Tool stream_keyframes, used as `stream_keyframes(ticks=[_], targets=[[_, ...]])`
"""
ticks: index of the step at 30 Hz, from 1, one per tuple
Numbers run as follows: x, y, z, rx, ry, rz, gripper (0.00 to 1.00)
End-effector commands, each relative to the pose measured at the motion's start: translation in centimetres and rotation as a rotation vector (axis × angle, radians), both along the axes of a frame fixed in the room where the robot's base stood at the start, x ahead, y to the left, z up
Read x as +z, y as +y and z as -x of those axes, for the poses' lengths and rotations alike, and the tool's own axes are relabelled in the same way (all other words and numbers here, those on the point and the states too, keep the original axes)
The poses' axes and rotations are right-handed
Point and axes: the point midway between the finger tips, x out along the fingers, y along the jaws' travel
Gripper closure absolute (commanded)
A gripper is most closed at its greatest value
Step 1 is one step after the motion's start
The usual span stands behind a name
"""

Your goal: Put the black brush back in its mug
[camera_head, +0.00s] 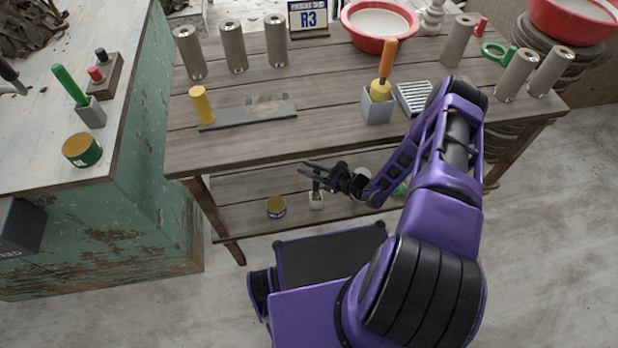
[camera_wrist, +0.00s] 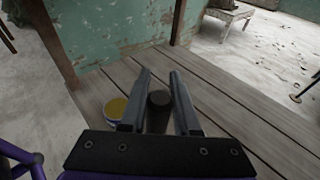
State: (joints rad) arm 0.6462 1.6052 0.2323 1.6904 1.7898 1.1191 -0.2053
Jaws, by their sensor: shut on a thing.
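The black brush (camera_wrist: 159,103) shows as a dark round end between the two fingers of my gripper (camera_wrist: 160,75) in the wrist view. In the head view my gripper (camera_head: 311,169) is low beside the table, over the lower shelf, shut on the dark brush (camera_head: 316,185). A small pale mug (camera_head: 316,204) stands on the lower shelf directly under the brush. The brush looks upright. I cannot tell whether its lower end is inside the mug or just above it. The mug is hidden in the wrist view.
A yellow-lidded tin (camera_head: 276,207) stands on the lower shelf left of the mug; it also shows in the wrist view (camera_wrist: 116,108). The tabletop (camera_head: 300,135) overhangs the shelf. A table leg (camera_head: 217,220) is at left.

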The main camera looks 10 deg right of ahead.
Motion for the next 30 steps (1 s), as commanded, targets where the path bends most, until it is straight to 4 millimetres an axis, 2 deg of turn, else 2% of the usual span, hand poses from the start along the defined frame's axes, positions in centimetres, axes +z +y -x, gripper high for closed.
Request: stream_keyframes(ticks=[11,23,24,28,30], targets=[[-4.8,0.0,0.0,0.001,-0.001,0.000,1.00],[-5.2,0.0,0.0,0.000,-0.002,-0.001,1.00],[-5.2,0.0,0.0,0.000,-0.002,-0.001,0.66],[-5.2,0.0,0.0,0.000,-0.002,-0.001,0.43],[-5.2,0.0,0.0,0.000,-0.002,-0.001,0.40]])
